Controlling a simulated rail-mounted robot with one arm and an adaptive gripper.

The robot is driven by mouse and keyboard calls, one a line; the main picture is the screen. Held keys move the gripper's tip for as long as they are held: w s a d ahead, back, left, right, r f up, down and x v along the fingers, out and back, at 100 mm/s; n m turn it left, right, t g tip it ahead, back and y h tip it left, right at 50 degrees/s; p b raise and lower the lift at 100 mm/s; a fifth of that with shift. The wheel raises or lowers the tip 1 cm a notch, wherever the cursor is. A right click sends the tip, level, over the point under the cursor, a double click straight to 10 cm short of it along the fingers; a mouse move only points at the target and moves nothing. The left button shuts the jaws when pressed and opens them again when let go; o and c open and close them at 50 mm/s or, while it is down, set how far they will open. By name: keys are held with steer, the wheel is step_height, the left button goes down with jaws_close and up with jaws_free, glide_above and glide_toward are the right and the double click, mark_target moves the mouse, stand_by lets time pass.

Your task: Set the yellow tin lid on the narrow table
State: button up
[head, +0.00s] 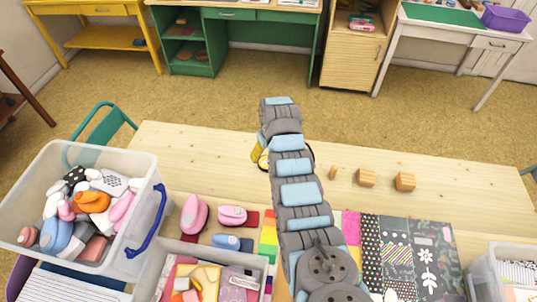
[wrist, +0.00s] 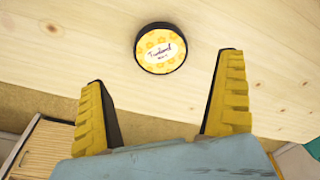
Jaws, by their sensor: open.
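The yellow tin lid (wrist: 160,49) is a round disc with a yellow patterned face, a pale printed centre and a dark rim. It lies face-on to the wrist camera against the light wooden tabletop (wrist: 240,25), just beyond my fingertips. My gripper (wrist: 164,70) is open, its two yellow fingers spread wide with nothing between them. In the head view my gripper is mostly hidden by my arm; a yellow finger (head: 256,151) shows beside it. A small part of the lid (head: 263,161) seems to show there too. The wooden table (head: 200,150) runs across the head view.
Several small wooden stamps (head: 366,178) stand right of my arm. Pink stamps (head: 195,213), a filled clear bin (head: 100,160) and patterned paper (head: 410,245) crowd the near side. A yellow table (head: 105,38), green desk (head: 235,15) and white desk (head: 460,37) stand behind.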

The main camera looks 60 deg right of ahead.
steer(key=shift+s+a+r+p, duration=0.1)
steer(key=shift+r+p, duration=0.05)
steer(key=shift+r, duration=1.05)
steer(key=shift+s+a+r+p, duration=0.1)
steer(key=shift+r+p, duration=0.05)
steer(key=shift+r, duration=1)
